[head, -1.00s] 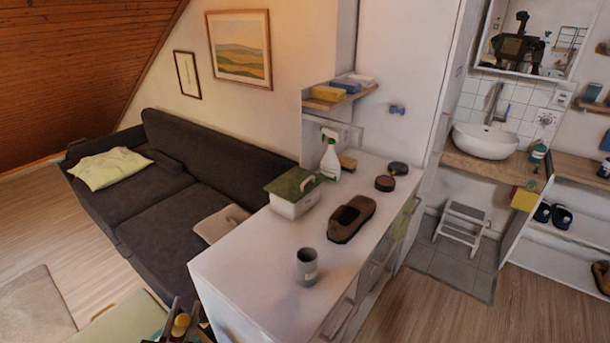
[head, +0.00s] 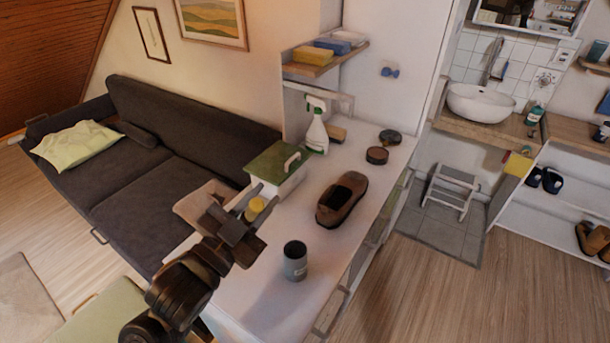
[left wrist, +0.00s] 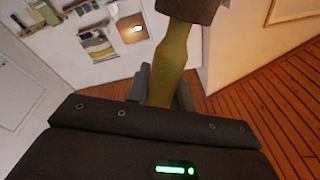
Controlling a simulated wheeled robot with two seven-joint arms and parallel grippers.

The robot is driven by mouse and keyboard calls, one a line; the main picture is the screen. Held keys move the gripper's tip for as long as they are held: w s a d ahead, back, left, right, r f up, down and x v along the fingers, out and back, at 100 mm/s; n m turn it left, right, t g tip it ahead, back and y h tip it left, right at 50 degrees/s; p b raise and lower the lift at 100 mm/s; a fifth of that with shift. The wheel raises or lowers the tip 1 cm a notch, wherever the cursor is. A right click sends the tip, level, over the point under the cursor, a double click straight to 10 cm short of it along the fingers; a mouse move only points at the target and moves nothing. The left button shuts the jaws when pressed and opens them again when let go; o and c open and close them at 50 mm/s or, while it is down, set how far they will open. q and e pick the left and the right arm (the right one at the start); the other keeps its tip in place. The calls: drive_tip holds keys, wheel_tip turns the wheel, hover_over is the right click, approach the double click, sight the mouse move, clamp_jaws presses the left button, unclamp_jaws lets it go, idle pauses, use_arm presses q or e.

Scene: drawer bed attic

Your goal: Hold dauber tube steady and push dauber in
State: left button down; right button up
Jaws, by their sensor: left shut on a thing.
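My left gripper (head: 243,213) is shut on the dauber, whose yellow end (head: 255,207) shows between the fingers in the head view. In the left wrist view the dauber's olive-yellow handle (left wrist: 169,60) runs between the fingers to a dark brown block. The dauber tube, a grey open-topped cup (head: 295,261), stands upright on the white counter (head: 345,250). The gripper and dauber are above the counter, up and left of the tube in the picture and apart from it. The tube's inside is mostly hidden. My right gripper is not in view.
A brown shoe (head: 342,200) stands on the counter behind the tube. A green-lidded box (head: 279,165), a spray bottle (head: 316,130) and dark round tins (head: 377,155) are farther back. The counter's front part around the tube is mostly clear.

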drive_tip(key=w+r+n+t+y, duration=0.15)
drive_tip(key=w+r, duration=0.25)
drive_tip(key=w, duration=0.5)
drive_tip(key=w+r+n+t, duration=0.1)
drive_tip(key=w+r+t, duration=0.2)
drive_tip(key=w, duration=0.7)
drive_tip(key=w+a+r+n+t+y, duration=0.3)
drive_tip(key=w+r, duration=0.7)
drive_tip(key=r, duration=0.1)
use_arm(q)
drive_tip(key=d+r+m+g+h, duration=0.3)
drive_tip(key=d+r+h, duration=0.1)
drive_tip(key=d, duration=0.4)
drive_tip(key=shift+w+r+g, duration=0.15)
drive_tip(key=shift+r+g, duration=0.25)
drive_tip(key=shift+r, duration=0.05)
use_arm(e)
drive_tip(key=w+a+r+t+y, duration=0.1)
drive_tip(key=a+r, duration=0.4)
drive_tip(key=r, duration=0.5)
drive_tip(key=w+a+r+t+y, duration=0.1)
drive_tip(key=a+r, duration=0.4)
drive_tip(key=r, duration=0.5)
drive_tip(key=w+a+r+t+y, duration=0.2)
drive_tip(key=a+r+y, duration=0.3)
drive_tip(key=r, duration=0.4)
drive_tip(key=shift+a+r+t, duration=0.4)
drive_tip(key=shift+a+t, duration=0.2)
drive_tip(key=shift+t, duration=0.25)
